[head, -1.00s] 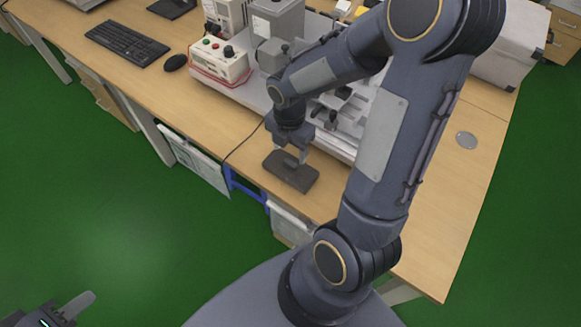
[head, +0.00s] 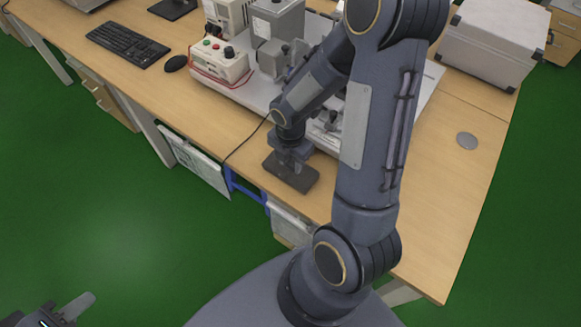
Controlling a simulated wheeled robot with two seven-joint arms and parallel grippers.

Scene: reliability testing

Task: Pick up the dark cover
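The dark cover (head: 300,182) is a flat dark grey rectangular piece. It lies on the wooden table (head: 461,201) near its front edge, in front of the test machine. My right gripper (head: 291,168) points down at the cover's middle, its fingertips at the cover's raised part. The wrist hides the fingers in part, so whether they are open or closed on it is unclear. My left gripper (head: 62,314) is at the lower left corner, over the green floor and far from the cover. Only one finger shows clearly, and the frame edge cuts off the rest.
The test machine (head: 226,62) with a white base stands behind the cover, partly hidden by my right arm. A keyboard (head: 127,45) and mouse (head: 175,63) lie at the left. A silver case (head: 490,45) stands at the back right.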

